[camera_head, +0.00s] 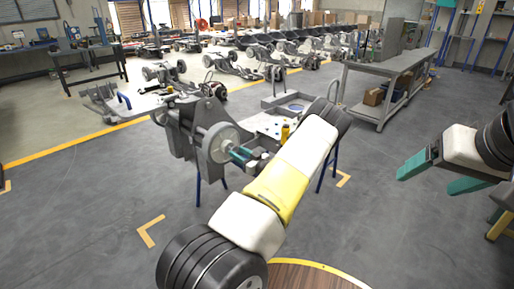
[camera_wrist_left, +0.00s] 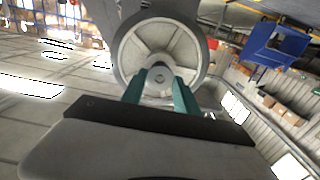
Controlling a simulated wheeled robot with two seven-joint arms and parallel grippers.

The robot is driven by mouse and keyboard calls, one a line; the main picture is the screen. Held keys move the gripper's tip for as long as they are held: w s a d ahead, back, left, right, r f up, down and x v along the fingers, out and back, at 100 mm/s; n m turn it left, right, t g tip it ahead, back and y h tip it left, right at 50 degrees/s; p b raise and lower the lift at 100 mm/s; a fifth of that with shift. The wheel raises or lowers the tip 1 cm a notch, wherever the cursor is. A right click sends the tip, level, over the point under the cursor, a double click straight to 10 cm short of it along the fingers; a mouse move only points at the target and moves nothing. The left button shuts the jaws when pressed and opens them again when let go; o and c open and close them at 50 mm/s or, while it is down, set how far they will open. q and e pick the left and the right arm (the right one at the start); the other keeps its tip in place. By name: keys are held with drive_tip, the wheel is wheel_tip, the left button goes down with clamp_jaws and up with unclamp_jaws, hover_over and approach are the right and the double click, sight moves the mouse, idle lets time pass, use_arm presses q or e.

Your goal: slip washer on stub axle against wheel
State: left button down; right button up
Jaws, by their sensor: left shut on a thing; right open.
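The wheel (camera_head: 217,143) is a grey disc on the side of the chassis (camera_head: 183,137). In the left wrist view the wheel (camera_wrist_left: 130,42) faces me, with a pale spoked face and a darker rim. My left gripper (camera_head: 241,155) is in front of the wheel's centre. In the left wrist view its teal fingers (camera_wrist_left: 160,84) are shut on a small grey washer (camera_wrist_left: 159,68). The washer lines up with the round axle end (camera_wrist_left: 159,78) at the hub. I cannot tell how far along the axle it sits. My right gripper (camera_head: 430,178) is open and empty, far right.
A work stand with a grey tray (camera_head: 268,103) and a yellow cylinder (camera_head: 285,132) stands behind my left arm. A grey bench (camera_head: 385,73) is at the back right. Several other chassis stand in rows behind. The floor between stand and right gripper is clear.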

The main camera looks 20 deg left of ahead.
use_arm(q)
drive_tip(key=shift+w+a, duration=0.15)
drive_tip(key=shift+a, duration=0.15)
idle(0.4)
drive_tip(key=shift+x, duration=1.05)
drive_tip(key=c, duration=0.8)
unclamp_jaws()
drive_tip(key=shift+c, duration=0.2)
drive_tip(key=v, duration=0.7)
drive_tip(key=shift+d, duration=0.4)
